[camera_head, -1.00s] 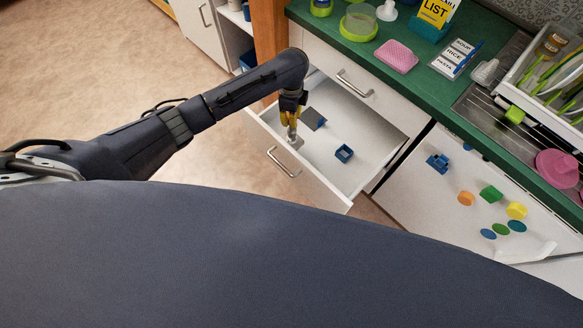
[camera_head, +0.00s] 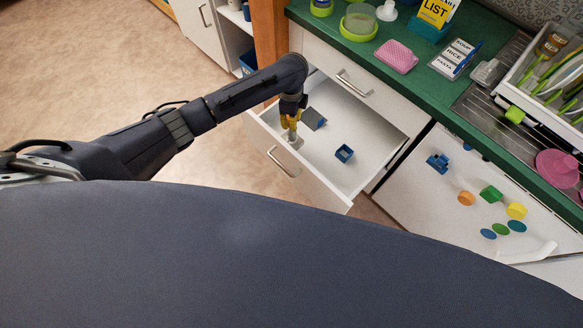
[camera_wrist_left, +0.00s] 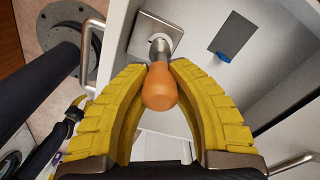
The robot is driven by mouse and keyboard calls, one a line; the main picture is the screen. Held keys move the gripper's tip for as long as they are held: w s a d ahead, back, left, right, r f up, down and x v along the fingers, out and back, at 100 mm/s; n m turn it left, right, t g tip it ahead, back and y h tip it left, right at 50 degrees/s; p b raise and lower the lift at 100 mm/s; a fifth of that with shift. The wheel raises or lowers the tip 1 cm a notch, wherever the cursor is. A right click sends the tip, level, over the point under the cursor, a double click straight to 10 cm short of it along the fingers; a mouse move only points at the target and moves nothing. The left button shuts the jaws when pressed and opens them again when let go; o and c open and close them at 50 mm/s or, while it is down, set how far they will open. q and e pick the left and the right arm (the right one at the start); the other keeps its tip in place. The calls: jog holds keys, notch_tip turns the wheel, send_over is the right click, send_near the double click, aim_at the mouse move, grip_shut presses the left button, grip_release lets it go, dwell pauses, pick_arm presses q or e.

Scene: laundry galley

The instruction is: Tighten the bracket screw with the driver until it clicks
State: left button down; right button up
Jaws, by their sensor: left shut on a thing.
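My left gripper (camera_head: 290,121) reaches down over the near left part of the open white drawer (camera_head: 376,143). In the left wrist view its yellow fingers (camera_wrist_left: 160,92) are shut on a driver with an orange handle (camera_wrist_left: 161,90). The driver's short metal shaft points at a square grey bracket plate (camera_wrist_left: 140,41) by the drawer wall. A pale round piece surrounds the shaft end at the plate. The screw itself is hidden, and I cannot tell whether the tip sits in it.
The drawer's handle (camera_head: 283,164) faces outward. The green counter (camera_head: 423,81) behind holds a pink sponge (camera_head: 396,56) and a rack. Floor is clear at left.

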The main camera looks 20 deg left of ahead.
pick_arm(q)
jog(key=shift+f, duration=0.7)
dwell(0.6)
jog(key=c, duration=1.2)
grip_release()
